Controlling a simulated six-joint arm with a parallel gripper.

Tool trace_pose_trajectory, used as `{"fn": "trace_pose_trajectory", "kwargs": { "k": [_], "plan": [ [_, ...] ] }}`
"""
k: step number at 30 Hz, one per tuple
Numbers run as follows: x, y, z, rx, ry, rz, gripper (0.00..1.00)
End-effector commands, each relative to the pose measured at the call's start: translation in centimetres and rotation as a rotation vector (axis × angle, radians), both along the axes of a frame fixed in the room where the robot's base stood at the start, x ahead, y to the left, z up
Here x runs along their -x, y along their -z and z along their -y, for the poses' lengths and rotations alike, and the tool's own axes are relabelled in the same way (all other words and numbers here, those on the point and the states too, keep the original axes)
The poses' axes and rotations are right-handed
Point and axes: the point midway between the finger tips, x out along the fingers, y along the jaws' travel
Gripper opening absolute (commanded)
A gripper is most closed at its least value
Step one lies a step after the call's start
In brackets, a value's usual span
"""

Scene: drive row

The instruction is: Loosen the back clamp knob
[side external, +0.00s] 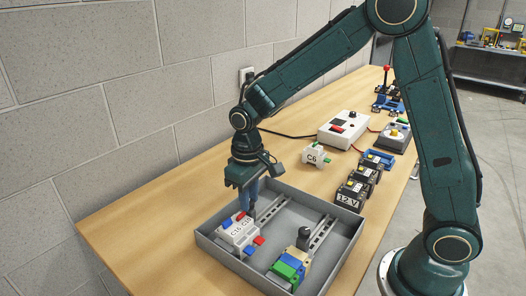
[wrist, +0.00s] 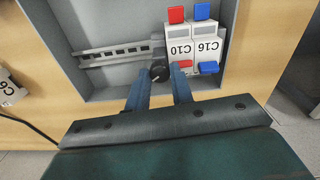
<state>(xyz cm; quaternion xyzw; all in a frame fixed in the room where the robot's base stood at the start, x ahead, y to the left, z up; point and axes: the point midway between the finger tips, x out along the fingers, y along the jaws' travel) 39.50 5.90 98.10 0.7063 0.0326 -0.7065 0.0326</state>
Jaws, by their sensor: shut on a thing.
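The back clamp knob (wrist: 160,71) is a round black knob at the end of the rail nearer the wall, beside the white modules. My gripper (wrist: 160,76) is shut on it, one blue finger on each side. In the side external view my gripper (side external: 249,212) points down into the grey tray (side external: 355,222), and the fingers largely hide this knob. The white modules C10 (wrist: 180,48) and C16 (wrist: 207,46) sit on the same rail, touching or close to the clamp, with red and blue levers.
A second black knob (side external: 304,236) stands on the front rail beside beige, blue and green modules (side external: 290,266). A loose C6 module (side external: 314,156) and black 12 V blocks (side external: 350,195) lie behind the tray. A white switch box (side external: 342,129) stands farther back.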

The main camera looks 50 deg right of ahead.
Motion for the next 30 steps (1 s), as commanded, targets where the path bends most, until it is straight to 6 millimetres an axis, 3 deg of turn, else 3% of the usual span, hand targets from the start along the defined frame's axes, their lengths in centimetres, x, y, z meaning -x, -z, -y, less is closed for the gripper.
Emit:
{"fn": "trace_pose_trajectory", "kwargs": {
  "k": [25, 26, 30],
  "plan": [
    [-0.02, -0.05, 0.0, 0.0, -0.65, 0.001, 0.1],
    [-0.02, -0.05, 0.0, 0.0, -0.653, 0.001, 0.27],
    [-0.02, -0.04, 0.0, 0.0, -0.648, 0.001, 0.54]
  ]
}}
